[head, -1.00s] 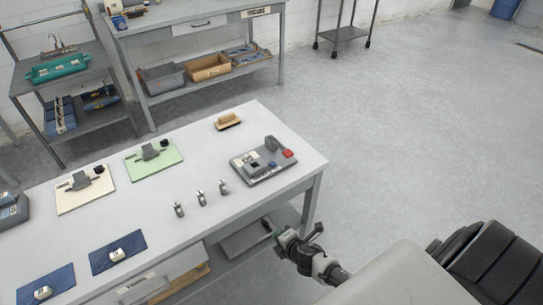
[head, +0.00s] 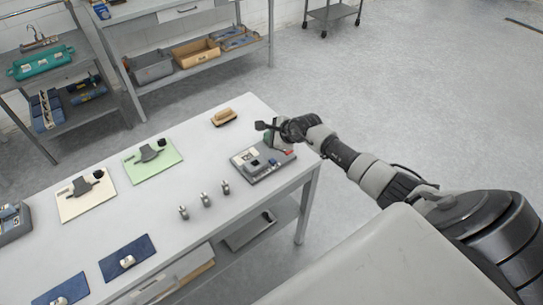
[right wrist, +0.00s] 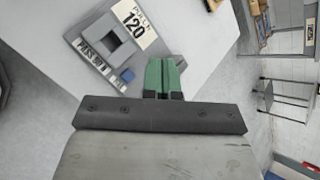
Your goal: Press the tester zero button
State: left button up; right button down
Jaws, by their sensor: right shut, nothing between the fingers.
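The tester (head: 256,172) is a grey device at the right end of the white table. It carries a blue button (head: 272,162) and a red button (head: 289,153). In the right wrist view the tester (right wrist: 82,42) shows a square opening, a "120" label and the blue button (right wrist: 127,75). I cannot read which button is the zero one. My right gripper (head: 271,142) is over the tester's far side, partly hiding it. Its green fingers (right wrist: 163,77) are shut and empty, just right of the blue button in the wrist view; contact cannot be told. My left gripper is not in view.
Several small metal pieces (head: 206,200) stand in front of the tester. A wooden-handled brush (head: 224,117) lies behind it. A green mat (head: 168,172) and a cream mat (head: 72,208) hold fixtures to the left. Open floor lies to the right.

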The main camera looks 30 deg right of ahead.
jog(key=shift+d+r, duration=0.15)
jog(key=shift+d, duration=0.3)
jog(key=b, duration=0.6)
send_over(272, 162)
notch_tip(272, 162, down, 8)
jog(key=shift+r, duration=0.1)
jog(key=shift+f+b, duration=0.5)
jog(key=shift+b, duration=0.05)
jog(key=shift+f, duration=0.1)
dwell(1.2)
jog(key=shift+f+b, duration=0.3)
jog(key=shift+b, duration=0.1)
